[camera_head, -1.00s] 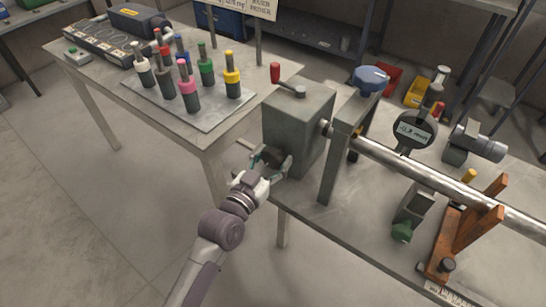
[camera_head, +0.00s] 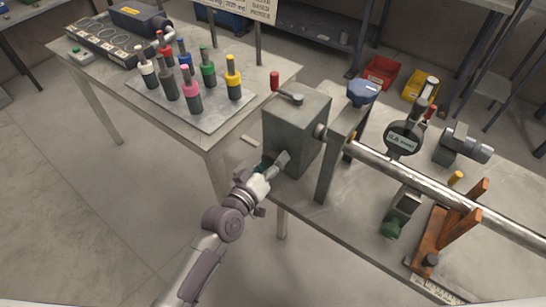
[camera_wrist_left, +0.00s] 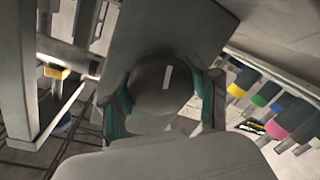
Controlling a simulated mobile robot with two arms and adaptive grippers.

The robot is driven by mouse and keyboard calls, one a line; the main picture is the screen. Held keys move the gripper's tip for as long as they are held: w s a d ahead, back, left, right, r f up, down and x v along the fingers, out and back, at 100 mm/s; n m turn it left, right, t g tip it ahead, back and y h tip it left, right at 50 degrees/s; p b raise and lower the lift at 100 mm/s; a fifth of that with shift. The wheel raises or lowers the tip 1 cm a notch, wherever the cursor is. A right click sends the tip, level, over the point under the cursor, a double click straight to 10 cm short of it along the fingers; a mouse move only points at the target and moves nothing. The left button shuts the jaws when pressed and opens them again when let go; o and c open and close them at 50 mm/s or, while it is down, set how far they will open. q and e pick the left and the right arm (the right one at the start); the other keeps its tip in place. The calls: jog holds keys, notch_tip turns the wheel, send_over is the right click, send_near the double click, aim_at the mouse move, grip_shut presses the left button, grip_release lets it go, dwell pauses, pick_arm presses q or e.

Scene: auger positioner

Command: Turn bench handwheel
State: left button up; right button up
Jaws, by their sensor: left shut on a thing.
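The handwheel is a dark round knob (camera_wrist_left: 165,88) with a white line mark, on the side of the grey gearbox (camera_head: 295,135). My left gripper (camera_head: 274,165) is at the gearbox's lower left side. In the left wrist view my left gripper's teal-padded fingers (camera_wrist_left: 164,100) sit on both sides of the knob, shut on it. In the head view the gripper mostly hides the knob. A steel shaft (camera_head: 430,180) runs right from the gearbox past a round digital gauge (camera_head: 403,138), whose text is too small to read surely. My right gripper is not in view.
A red-handled lever (camera_head: 285,90) tops the gearbox, and a blue knob (camera_head: 362,91) tops the bracket beside it. An orange support (camera_head: 455,228) stands on the bench at right. Several coloured-top holders stand on a plate (camera_head: 205,118) on the left table. Floor is clear at lower left.

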pick_arm(q)
jog(key=shift+n, duration=0.6)
jog(key=o, duration=1.2)
jog(key=shift+c, duration=0.2)
jog(key=v, duration=1.2)
